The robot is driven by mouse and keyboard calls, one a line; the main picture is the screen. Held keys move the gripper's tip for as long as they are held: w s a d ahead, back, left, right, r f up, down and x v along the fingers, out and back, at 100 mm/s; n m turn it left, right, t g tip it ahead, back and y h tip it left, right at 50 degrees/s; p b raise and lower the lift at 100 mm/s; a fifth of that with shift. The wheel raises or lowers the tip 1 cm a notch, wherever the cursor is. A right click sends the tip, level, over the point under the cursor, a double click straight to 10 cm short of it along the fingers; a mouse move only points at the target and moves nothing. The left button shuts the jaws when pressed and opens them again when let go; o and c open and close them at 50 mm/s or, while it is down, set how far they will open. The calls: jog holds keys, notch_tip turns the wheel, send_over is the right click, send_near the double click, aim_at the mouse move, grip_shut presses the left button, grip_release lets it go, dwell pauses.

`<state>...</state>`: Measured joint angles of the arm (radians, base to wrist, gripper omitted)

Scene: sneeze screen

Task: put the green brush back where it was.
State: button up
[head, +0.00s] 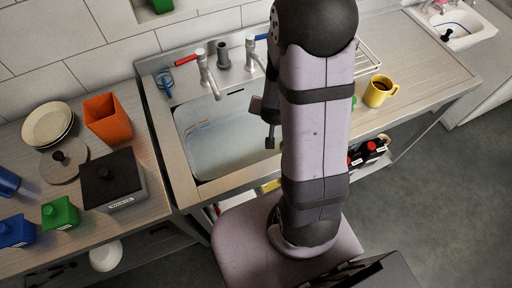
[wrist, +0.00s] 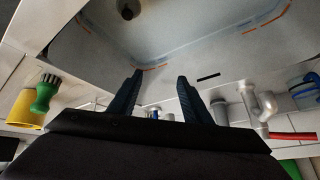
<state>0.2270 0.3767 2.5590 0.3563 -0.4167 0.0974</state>
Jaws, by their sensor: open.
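In the head view only a small green part of the brush (head: 354,101) shows at the right edge of my arm, left of the mug (head: 379,91). My gripper (wrist: 160,77) is open, with nothing between its fingers, above the sink (head: 218,140). It is off to the side of the brush. In the head view my arm hides most of it.
Faucets (head: 205,75) stand behind the sink. A wire rack (head: 369,58) is on the right counter, near the mug. Dark bottles with red caps (head: 368,153) are below. An orange container (head: 107,118) and a black box (head: 111,178) stand on the left counter.

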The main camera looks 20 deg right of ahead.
jog(key=s+a+r+n+g+y, duration=0.3)
jog(key=s+a+n, duration=0.15)
jog(key=a, duration=0.45)
jog(key=s+a+r+n+g, duration=0.3)
jog(key=s+r, duration=0.1)
jog(key=s, duration=0.5)
jog(key=shift+s+r, duration=0.25)
jog(key=shift+s, duration=0.05)
jog(key=shift+n, duration=0.25)
